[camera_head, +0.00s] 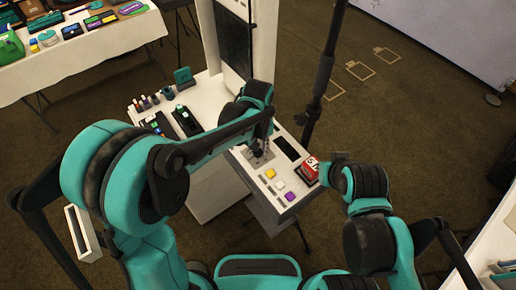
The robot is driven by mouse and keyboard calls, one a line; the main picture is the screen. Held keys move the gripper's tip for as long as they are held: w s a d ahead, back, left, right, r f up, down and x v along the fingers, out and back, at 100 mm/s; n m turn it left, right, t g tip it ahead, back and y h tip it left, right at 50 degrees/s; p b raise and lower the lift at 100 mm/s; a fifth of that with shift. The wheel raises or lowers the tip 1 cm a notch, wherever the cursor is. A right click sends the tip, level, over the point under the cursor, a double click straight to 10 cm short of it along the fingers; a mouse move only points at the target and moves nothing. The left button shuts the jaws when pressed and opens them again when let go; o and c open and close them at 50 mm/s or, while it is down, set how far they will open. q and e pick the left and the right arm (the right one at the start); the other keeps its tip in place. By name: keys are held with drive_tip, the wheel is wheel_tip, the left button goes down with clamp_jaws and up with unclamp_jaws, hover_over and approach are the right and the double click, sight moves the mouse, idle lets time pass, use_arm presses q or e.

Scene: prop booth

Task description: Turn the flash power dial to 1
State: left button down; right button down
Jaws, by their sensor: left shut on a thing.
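The flash power dial is hidden under my left gripper, so its setting cannot be read. My left gripper (257,151) points down onto a grey plate (262,159) on the white control panel (240,158). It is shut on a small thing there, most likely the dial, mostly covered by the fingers. My right arm is at the right of the panel, with its gripper end (338,158) partly in view beside a red and white box; its fingers cannot be made out.
The panel carries a yellow button (271,173), a purple button (290,196) and a dark slot (287,148). The red box (309,168) sits at its right edge. A black pole (318,85) stands close behind. A cluttered table (95,45) is at the upper left.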

use_arm(q)
drive_tip(key=m, duration=0.5)
drive_tip(key=shift+m, duration=0.3)
drive_tip(key=m, duration=0.5)
drive_tip(key=shift+m+b, duration=0.3)
drive_tip(key=c, duration=1.3)
unclamp_jaws()
drive_tip(key=shift+o, duration=0.2)
drive_tip(key=shift+r, duration=0.1)
wheel_tip(320, 180, up, 12)
drive_tip(key=shift+s, duration=0.1)
